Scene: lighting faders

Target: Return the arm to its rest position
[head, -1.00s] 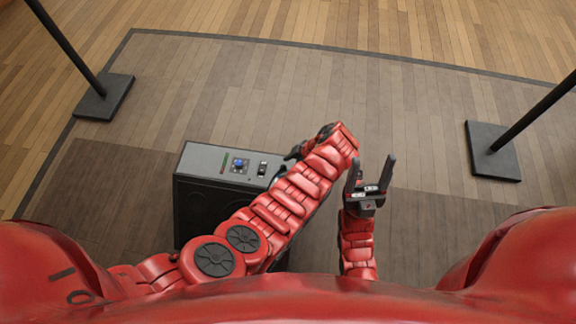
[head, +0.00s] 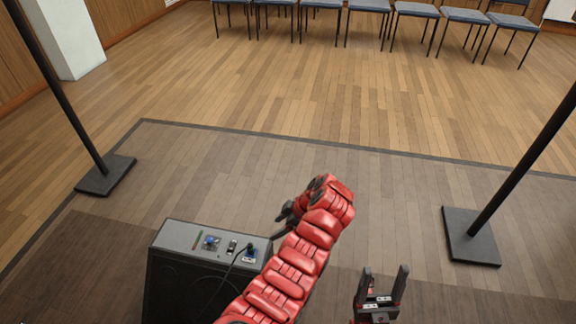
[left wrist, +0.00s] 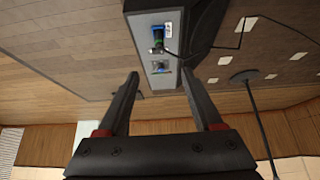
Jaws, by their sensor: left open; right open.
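My left arm reaches past the right end of a dark box with a grey top panel (head: 180,236). Its gripper (head: 285,212) is small and partly hidden by the wrist in the head view. In the left wrist view the left gripper (left wrist: 161,78) is open, with nothing between its fingers, and the panel (left wrist: 152,84) lies beyond the fingertips. A black plug with a cable (head: 249,249) stands on the panel's right part; it also shows in the left wrist view (left wrist: 158,42). My right gripper (head: 383,285) is open and empty at the bottom, right of the box.
A blue knob (head: 211,242) and a small switch (head: 232,247) are on the panel. Black stands with square bases rise at left (head: 107,176) and right (head: 471,238). A row of chairs (head: 370,8) lines the back. The wooden floor between is clear.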

